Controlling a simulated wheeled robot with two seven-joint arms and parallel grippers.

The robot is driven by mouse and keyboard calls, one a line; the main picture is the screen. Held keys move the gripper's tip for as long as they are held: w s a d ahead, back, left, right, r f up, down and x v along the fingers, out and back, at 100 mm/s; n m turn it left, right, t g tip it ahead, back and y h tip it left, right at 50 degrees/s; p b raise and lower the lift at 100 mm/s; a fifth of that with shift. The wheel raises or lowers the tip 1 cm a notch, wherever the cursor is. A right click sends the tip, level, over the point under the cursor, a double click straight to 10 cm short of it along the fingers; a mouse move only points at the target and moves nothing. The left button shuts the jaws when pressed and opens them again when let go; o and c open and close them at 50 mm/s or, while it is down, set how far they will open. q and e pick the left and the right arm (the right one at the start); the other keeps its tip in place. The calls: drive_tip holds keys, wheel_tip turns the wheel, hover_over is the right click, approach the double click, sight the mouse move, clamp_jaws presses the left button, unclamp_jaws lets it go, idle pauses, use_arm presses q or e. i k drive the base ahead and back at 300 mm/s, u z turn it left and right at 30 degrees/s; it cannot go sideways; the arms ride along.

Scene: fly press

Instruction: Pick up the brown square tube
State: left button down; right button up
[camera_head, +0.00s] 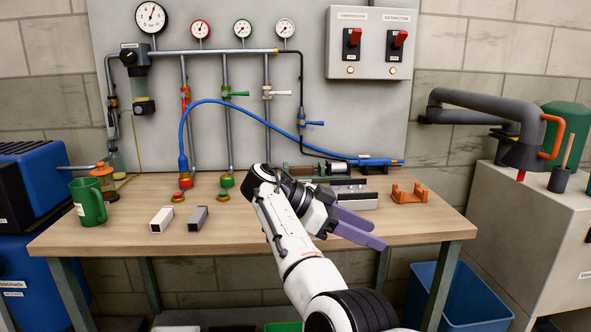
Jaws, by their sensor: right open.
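I cannot make out a brown square tube in the head view. A pale silver-white square tube (161,219) and a darker grey square tube (198,218) lie side by side on the wooden workbench (110,232), left of my arm. My right gripper (376,235), with purple fingers, is open and empty. It appears over the front right part of the bench, pointing right and away from both tubes. My arm hides the middle of the bench. My left gripper is not in view.
A green mug (88,203) stands at the bench's left end. A blue hose (240,104) arches over the back. An orange holder (409,195) sits at right. A blue bin (460,297) stands below right. The bench's front left is clear.

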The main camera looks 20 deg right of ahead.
sight(294, 171)
drive_tip(key=i, duration=1.8)
